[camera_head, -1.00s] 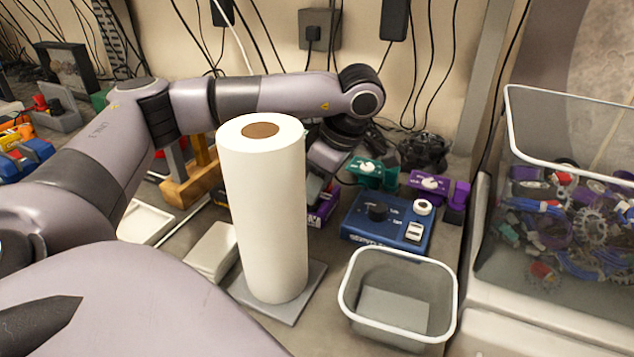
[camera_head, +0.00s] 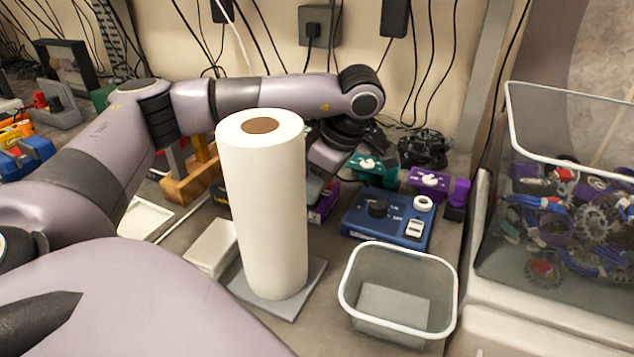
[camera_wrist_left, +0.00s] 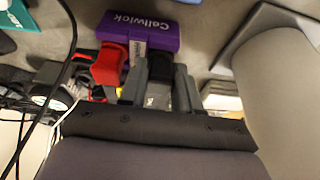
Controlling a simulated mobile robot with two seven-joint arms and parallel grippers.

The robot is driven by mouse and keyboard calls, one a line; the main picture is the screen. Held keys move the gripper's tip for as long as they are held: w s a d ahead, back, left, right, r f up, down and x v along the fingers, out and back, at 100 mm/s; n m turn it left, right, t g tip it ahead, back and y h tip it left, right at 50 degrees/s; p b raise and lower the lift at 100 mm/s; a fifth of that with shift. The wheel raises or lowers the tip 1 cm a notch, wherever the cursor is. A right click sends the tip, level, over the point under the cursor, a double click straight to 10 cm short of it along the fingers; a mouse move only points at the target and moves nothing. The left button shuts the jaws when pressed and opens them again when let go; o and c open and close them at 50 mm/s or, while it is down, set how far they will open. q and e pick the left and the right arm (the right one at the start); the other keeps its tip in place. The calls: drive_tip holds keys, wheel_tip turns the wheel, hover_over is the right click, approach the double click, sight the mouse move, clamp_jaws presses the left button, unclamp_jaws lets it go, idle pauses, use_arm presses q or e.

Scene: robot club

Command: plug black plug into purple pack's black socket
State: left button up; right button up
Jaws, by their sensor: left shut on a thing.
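The purple pack (camera_wrist_left: 150,30), lettered Cellwick, lies in front of my left gripper (camera_wrist_left: 160,88) in the left wrist view. In the head view only a strip of the purple pack (camera_head: 325,205) shows beside the paper roll. My left gripper is shut on a black plug (camera_wrist_left: 158,92) held between its fingers, close to the pack's near side. A red plug (camera_wrist_left: 107,68) sits at the pack's near side, left of the fingers. I cannot make out the black socket or whether the black plug touches it. In the head view the left fingertips are mostly hidden. My right gripper is not in view.
A white paper roll (camera_head: 262,210) stands in front of the left gripper. A blue control box (camera_head: 387,217), a green device (camera_head: 372,170) and another purple device (camera_head: 432,183) lie to its right. An open bin (camera_head: 398,333) stands in front. Cables hang along the wall.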

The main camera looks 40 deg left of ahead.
use_arm(q)
drive_tip(key=shift+f, duration=0.25)
idle(0.7)
drive_tip(key=o, duration=1.1)
drive_tip(key=shift+c, duration=0.2)
drive_tip(key=s+v, duration=0.1)
drive_tip(key=v, duration=0.6)
drive_tip(key=shift+w+p, duration=0.45)
drive_tip(key=shift+w, duration=0.05)
drive_tip(key=shift+d+r, duration=0.1)
